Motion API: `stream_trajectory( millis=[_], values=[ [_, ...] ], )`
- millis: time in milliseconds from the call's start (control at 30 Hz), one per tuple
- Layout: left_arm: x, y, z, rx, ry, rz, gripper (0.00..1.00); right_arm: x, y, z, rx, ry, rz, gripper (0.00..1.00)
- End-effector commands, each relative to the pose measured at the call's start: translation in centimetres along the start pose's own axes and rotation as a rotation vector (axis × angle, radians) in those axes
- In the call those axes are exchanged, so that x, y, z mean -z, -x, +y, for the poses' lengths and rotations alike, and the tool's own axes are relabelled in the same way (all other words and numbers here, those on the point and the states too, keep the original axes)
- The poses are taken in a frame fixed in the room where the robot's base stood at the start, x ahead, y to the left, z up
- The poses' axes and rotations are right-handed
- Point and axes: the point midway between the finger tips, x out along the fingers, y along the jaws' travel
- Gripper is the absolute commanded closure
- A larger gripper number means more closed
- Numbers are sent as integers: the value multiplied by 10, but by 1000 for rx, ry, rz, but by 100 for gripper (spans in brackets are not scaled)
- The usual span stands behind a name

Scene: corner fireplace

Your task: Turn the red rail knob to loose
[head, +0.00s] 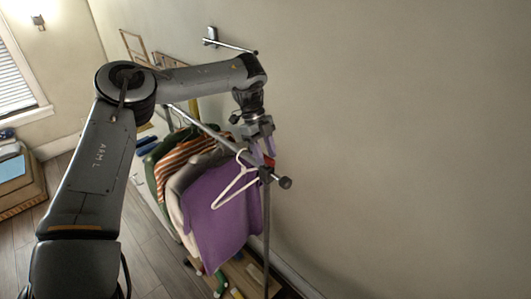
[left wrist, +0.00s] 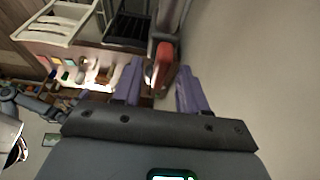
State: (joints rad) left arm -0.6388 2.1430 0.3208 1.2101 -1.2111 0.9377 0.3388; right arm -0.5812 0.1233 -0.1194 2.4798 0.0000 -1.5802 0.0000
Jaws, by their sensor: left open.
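The red rail knob (head: 270,161) shows as a small red patch near the front end of the clothes rail, partly hidden by my left gripper (head: 262,148). In the left wrist view the red knob (left wrist: 165,52) lies between the two purple fingers of my left gripper (left wrist: 160,70), which is open. I cannot tell whether either finger touches it. The grey rail (head: 210,131) runs from the back left to a round dark end cap (head: 285,183). My right gripper is in neither view.
A white hanger (head: 235,185) hangs near the rail's front end, beside a purple garment (head: 222,222). Striped and other clothes (head: 185,155) hang behind it. The rack's upright post (head: 266,235) stands below the knob. The wall is bare to the right. A white basket (left wrist: 55,22) shows at upper left.

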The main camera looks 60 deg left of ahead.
Motion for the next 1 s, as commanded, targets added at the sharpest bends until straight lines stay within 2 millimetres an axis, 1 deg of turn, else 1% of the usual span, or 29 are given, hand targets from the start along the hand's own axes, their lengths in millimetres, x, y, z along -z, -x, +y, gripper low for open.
stream_trajectory(
  millis=[100,333,367,633,867,1000],
  values=[
    [0,-3,0,0,0,1,57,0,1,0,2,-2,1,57],
    [0,-4,0,1,0,1,57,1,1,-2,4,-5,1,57],
    [0,-4,0,1,0,1,59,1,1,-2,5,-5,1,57],
    [0,-4,0,0,0,1,100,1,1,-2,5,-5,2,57],
    [0,-4,0,2,5,1,100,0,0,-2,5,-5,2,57],
    [-1,-6,0,13,27,1,100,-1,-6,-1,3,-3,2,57]
  ],
)
